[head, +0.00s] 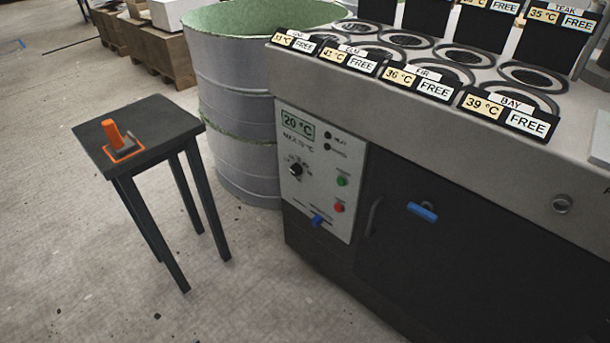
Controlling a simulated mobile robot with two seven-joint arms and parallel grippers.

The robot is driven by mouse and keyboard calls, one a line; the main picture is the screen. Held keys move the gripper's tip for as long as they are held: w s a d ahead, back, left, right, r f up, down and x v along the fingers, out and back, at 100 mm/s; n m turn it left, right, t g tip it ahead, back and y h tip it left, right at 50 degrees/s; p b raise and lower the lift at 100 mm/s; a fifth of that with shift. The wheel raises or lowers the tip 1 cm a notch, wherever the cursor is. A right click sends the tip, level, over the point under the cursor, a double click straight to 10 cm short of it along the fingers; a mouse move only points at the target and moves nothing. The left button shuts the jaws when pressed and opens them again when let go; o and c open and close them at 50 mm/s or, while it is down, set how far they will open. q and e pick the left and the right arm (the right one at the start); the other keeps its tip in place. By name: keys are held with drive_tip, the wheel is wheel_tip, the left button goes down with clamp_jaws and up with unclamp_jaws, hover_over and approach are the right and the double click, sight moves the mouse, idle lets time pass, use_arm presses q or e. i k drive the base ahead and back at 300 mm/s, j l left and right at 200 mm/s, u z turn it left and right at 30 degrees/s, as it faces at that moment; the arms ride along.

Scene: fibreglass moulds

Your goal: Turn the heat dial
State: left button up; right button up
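The heat dial (296,170) is a small black knob on the pale control panel (322,195) at the front left of the machine. Marks surround the knob, too small to read. Above it a green display (298,125) reads 20 °C, with what looks like MAX 70 °C beneath. Two dark indicator lamps sit right of the display. A green button (342,181) and a red button (339,208) are right of the dial, and a blue lever (317,220) is below. Neither of my grippers is in view.
A black stool (165,125) holding an orange-handled object (117,137) stands left of the machine. A large grey drum (235,110) stands close beside the panel. The machine top (400,95) has round wells with temperature labels reading FREE. Floor before the panel is clear.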

sight(296, 170)
drive_tip(key=i+l+z, duration=0.1)
drive_tip(key=i+z, duration=0.2)
drive_tip(key=i, duration=0.15)
drive_tip(key=i+z, duration=0.3)
drive_tip(key=i, duration=0.15)
